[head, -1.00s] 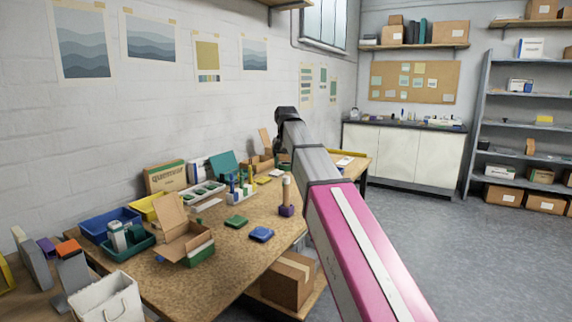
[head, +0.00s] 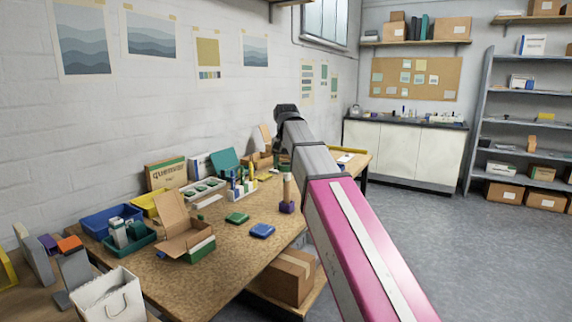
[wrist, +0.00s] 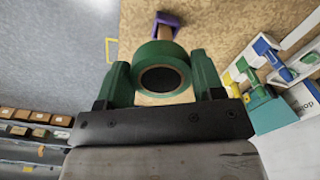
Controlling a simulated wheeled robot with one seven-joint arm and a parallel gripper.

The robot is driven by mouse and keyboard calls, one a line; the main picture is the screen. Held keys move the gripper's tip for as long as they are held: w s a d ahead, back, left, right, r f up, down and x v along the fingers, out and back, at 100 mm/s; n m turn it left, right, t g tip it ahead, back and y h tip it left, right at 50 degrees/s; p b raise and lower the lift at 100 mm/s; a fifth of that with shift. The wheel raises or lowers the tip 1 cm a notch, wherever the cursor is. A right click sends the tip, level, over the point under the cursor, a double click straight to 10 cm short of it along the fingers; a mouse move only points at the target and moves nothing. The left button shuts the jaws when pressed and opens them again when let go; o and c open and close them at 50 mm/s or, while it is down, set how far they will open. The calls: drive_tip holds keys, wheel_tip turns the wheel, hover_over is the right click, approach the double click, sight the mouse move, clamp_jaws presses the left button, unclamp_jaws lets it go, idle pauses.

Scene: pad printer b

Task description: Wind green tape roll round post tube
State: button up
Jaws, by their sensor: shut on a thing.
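The green tape roll (wrist: 138,78) sits between the two green fingers of my gripper (wrist: 162,82) in the wrist view, its dark open hole facing the camera. My gripper is shut on it. The post tube (wrist: 164,34) shows just beyond the roll, partly hidden by it, with its purple base (wrist: 167,18) at the far end. I cannot tell whether roll and tube touch. In the head view the tan post tube (head: 287,187) stands upright in its purple base (head: 287,207) on the workbench (head: 215,275).
An open cardboard box (head: 185,240), a blue bin (head: 108,222) and a white tray (head: 243,188) with upright bottles stand further left and back. The bench around the post is mostly clear.

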drive_tip(key=shift+f, duration=0.1)
wheel_tip(320, 180, down, 7)
idle(0.9)
drive_tip(key=shift+o, duration=0.6)
drive_tip(key=shift+c, duration=0.6)
drive_tip(key=n, duration=0.1)
drive_tip(key=d+n, duration=0.1)
drive_tip(key=n, duration=0.1)
drive_tip(key=d+n, duration=0.1)
drive_tip(key=n, duration=0.1)
drive_tip(key=shift+w+d, duration=0.15)
drive_tip(key=shift+w, duration=0.1)
